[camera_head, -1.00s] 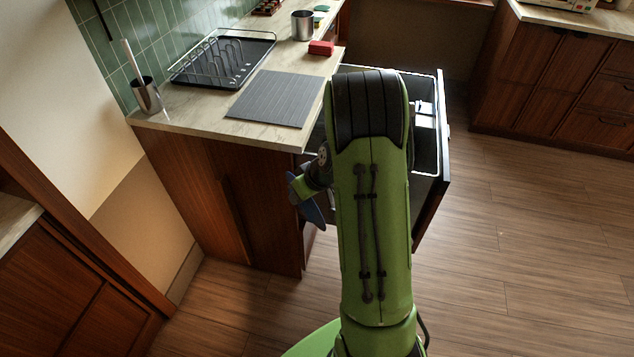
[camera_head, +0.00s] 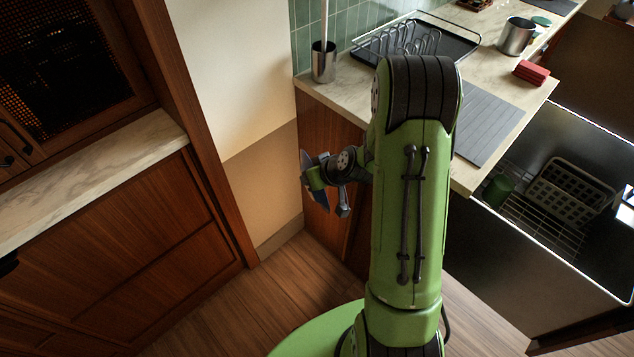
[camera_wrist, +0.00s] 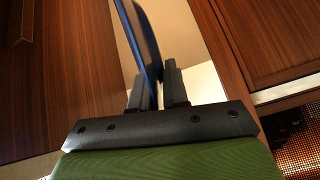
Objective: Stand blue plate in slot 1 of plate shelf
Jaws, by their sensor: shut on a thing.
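The blue plate (camera_wrist: 145,38) stands on edge between the two dark fingers of my gripper (camera_wrist: 157,85) in the wrist view. The gripper is shut on it. In the head view the plate (camera_head: 321,197) shows as a thin blue edge beside my gripper (camera_head: 316,188), left of my arm and in front of the wooden counter side, below the countertop. A wire rack (camera_head: 398,38) with several upright loops stands on a dark tray on the counter, its loops empty. I cannot tell whether this is the plate shelf; slot 1 is not identifiable.
A steel holder (camera_head: 323,64) with a white handle stands at the counter's left end. A grey mat (camera_head: 490,122), red block (camera_head: 531,72) and steel pot (camera_head: 516,37) lie right. A marble counter (camera_head: 90,180) is at left.

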